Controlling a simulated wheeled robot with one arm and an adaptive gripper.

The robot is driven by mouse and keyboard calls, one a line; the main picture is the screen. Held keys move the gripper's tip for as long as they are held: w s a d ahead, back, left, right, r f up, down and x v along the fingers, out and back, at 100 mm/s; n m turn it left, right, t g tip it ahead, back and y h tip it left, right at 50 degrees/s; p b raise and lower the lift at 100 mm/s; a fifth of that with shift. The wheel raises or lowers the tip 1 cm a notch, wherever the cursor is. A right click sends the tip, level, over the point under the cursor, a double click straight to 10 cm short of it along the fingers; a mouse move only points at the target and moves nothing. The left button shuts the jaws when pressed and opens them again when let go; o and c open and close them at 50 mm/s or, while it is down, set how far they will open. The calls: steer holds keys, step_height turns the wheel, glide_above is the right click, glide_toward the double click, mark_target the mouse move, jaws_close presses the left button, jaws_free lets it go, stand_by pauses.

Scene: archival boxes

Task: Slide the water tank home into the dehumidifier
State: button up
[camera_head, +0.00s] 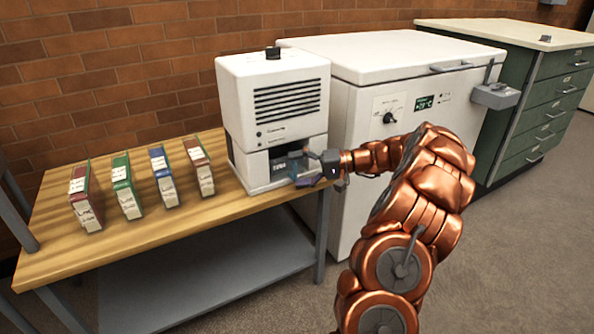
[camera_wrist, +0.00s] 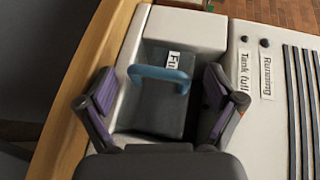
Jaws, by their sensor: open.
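The white dehumidifier (camera_head: 285,95) stands upright at the right end of the wooden table, with a dark open bay low in its front. The dark grey water tank (camera_wrist: 155,108) sits in that bay, with a blue handle (camera_wrist: 160,74) across its front and a white label partly seen. How deep the tank sits is not clear. My gripper (camera_head: 318,168) is in front of the bay, and its near part hides some of the tank. In the wrist view my gripper (camera_wrist: 160,88) is open, its purple-padded fingers apart on either side of the handle, not closed on it.
Several binders, including a green one (camera_head: 127,186), stand on the wooden table (camera_head: 130,240) left of the dehumidifier. A white chest freezer (camera_head: 390,65) stands close on the right, near my arm. Green drawers (camera_head: 545,100) are beyond it. The floor in front is clear.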

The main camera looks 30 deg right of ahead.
steer(key=v, duration=1.2)
stand_by(0.3)
